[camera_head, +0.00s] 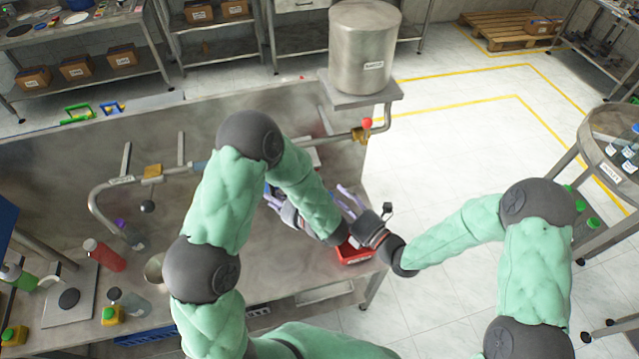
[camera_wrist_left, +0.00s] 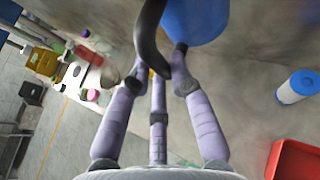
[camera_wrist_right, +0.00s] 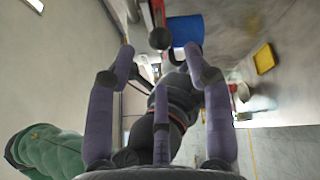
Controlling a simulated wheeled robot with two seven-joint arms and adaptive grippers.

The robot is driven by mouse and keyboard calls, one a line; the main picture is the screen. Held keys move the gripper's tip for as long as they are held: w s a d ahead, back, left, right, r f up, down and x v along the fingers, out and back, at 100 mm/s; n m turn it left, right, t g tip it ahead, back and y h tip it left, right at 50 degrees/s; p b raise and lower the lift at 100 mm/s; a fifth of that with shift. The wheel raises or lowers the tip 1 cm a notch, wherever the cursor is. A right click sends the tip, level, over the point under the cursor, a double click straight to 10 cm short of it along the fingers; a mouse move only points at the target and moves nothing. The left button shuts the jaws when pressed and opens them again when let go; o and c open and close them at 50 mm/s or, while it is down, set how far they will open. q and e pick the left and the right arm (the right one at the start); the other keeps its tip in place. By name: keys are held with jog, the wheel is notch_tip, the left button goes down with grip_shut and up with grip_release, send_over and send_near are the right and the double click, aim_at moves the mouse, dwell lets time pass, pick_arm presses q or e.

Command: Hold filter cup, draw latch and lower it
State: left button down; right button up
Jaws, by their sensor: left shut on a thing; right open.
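A blue cup (camera_wrist_left: 195,18), which I take to be the filter cup, is at the top of the left wrist view. A dark curved handle (camera_wrist_left: 150,38) lies in front of it, between my left fingers. My left gripper (camera_wrist_left: 158,72) is shut on this handle. The cup also shows in the right wrist view (camera_wrist_right: 186,32), beyond my right gripper (camera_wrist_right: 160,55), which is open and empty. A dark ball knob (camera_wrist_right: 160,38), perhaps the latch, sits between and beyond the right fingertips. In the head view my left arm hides most of the cup.
A red tray (camera_head: 354,255) is at the table's right edge, with a white and blue cartridge (camera_wrist_left: 297,87) near it in the left wrist view. A steel tank (camera_head: 364,45) and a red-knobbed valve (camera_head: 366,124) stand behind. Bottles stand at left.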

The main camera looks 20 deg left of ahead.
jog(key=x, duration=0.8)
jog(key=shift+w+d, duration=0.1)
jog(key=shift+d, duration=0.05)
grip_shut()
